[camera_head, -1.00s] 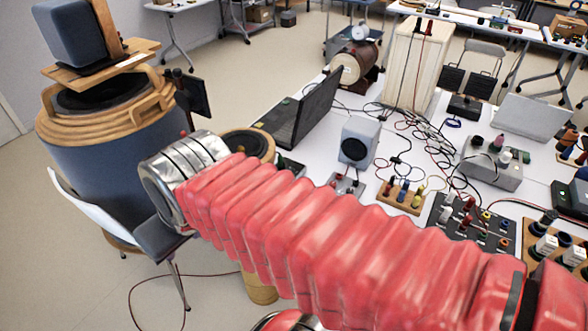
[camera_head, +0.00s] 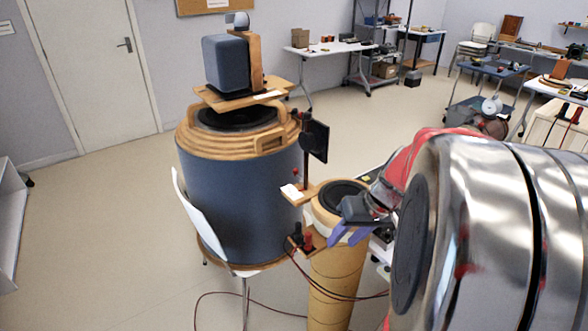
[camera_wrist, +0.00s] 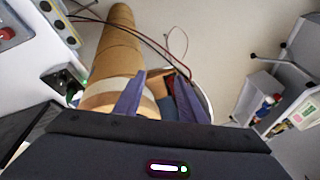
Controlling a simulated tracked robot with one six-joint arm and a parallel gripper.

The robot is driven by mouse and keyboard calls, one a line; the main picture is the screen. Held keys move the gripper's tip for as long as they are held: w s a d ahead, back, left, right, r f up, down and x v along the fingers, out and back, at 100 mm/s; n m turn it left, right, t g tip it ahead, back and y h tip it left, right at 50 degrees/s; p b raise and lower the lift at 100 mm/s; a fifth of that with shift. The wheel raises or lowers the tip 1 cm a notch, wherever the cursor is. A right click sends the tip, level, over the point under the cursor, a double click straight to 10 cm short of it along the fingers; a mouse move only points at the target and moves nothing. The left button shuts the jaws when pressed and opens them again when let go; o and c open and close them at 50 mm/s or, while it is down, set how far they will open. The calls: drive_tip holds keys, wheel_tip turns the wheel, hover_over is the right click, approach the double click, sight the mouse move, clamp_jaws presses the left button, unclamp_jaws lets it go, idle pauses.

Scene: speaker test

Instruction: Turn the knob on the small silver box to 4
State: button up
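The cylinder (camera_wrist: 115,45) lies behind the left finger there. I cannot pick out the small silver box for certain. A grey panel with a red knob or button (camera_wrist: 8,33) is cut off at the wrist view's upper left edge. No dial numbers can be read. My arm hides most of the worktable in the head view.
A large blue drum with wooden rings (camera_head: 235,200) stands left of my gripper, with a white chair (camera_head: 200,220) against it. Red and dark cables (camera_head: 345,296) run near the cylinder. A black device with a green light (camera_wrist: 66,84) sits left of the fingers. Open floor (camera_head: 110,230) lies farther left.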

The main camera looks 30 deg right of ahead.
drive_tip(key=s+d+f+t, duration=0.1)
drive_tip(key=d+f+t, duration=0.35)
drive_tip(key=d, duration=1.15)
drive_tip(key=n+h, duration=0.2)
drive_tip(key=n, duration=0.2)
approach(390, 232)
drive_tip(key=s+f+v, duration=0.1)
drive_tip(key=v, duration=0.4)
drive_tip(key=shift+d+r+t, duration=0.1)
drive_tip(key=shift+r+t, duration=0.15)
drive_tip(key=shift+r, duration=0.1)
drive_tip(key=shift+w, duration=0.1)
drive_tip(key=x, duration=1.3)
drive_tip(key=shift+w+f, duration=0.25)
drive_tip(key=shift+c, duration=0.3)
clamp_jaws()
